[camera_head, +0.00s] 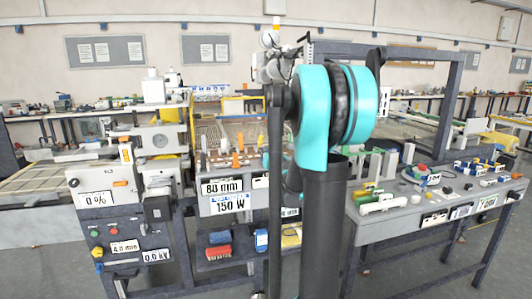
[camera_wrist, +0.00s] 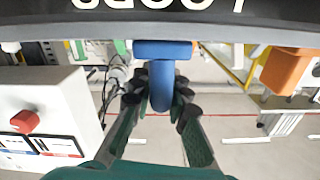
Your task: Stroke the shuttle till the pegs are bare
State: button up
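In the wrist view, my gripper (camera_wrist: 165,95) has its two dark fingers on either side of the stem of a blue T-shaped handle (camera_wrist: 163,72). The pads appear to touch the stem. The handle sits at the edge of a dark panel (camera_wrist: 215,35) with upside-down white lettering. In the head view, my gripper is hidden behind my teal arm. Several small upright orange and white pieces (camera_head: 236,159), perhaps pegs, stand on the bench beside the arm. I cannot tell for certain which part is the shuttle.
A grey machine (camera_head: 95,192) with a 0% display stands at left. A panel (camera_head: 227,194) reads 80 mm and 150 W. A grey bench (camera_head: 400,225) with coloured parts is at right. The wrist view shows a white box with a red button (camera_wrist: 26,122) and an orange block (camera_wrist: 286,70).

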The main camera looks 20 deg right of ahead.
grip_shut()
jog(key=d, duration=2.5)
jog(key=shift+s, duration=0.2)
jog(key=shift+d, duration=0.1)
jog(key=o, duration=0.7)
grip_release()
jog(key=shift+d, duration=0.1)
jog(key=shift+s, duration=0.1)
